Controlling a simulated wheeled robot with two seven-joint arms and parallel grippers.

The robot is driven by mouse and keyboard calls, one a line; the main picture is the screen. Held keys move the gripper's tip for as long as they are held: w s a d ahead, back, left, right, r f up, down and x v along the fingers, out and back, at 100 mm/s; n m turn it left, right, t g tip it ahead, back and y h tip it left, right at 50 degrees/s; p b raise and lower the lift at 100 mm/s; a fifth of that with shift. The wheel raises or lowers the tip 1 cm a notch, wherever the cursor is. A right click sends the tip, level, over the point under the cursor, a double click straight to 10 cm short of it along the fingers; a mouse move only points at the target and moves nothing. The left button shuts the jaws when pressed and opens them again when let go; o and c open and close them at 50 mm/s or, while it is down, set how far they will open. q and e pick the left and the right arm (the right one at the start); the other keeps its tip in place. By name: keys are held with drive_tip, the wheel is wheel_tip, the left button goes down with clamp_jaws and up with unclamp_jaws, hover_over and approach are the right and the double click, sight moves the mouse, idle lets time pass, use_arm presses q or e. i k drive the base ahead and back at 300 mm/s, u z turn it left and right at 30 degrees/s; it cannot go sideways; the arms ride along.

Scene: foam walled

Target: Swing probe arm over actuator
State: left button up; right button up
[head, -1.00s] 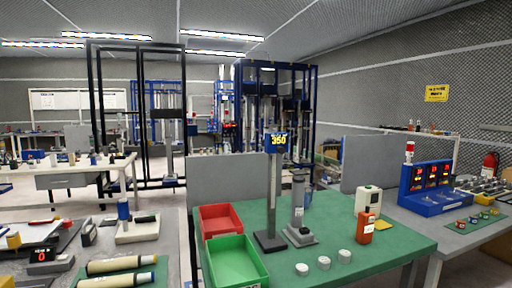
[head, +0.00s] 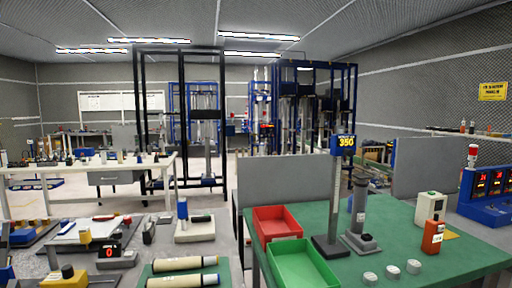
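No part is plainly recognizable as the probe arm. Two cream tubes with dark ends, the upper tube (head: 184,263) and the lower tube (head: 182,282), lie on a green mat at the bottom left. I cannot tell which of these is the actuator. Neither of my grippers is in view.
A red bin (head: 275,224) and a green bin (head: 302,266) sit on the green table's left side. Several white round pieces (head: 392,272) lie at its front. The grey bench at left is crowded, including a display reading 0 (head: 109,250).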

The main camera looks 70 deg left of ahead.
sight(324, 147)
drive_tip(key=u, duration=1.65)
drive_tip(key=k, duration=0.5)
drive_tip(key=z, duration=0.9)
drive_tip(key=i, duration=0.6)
drive_tip(key=u, duration=0.75)
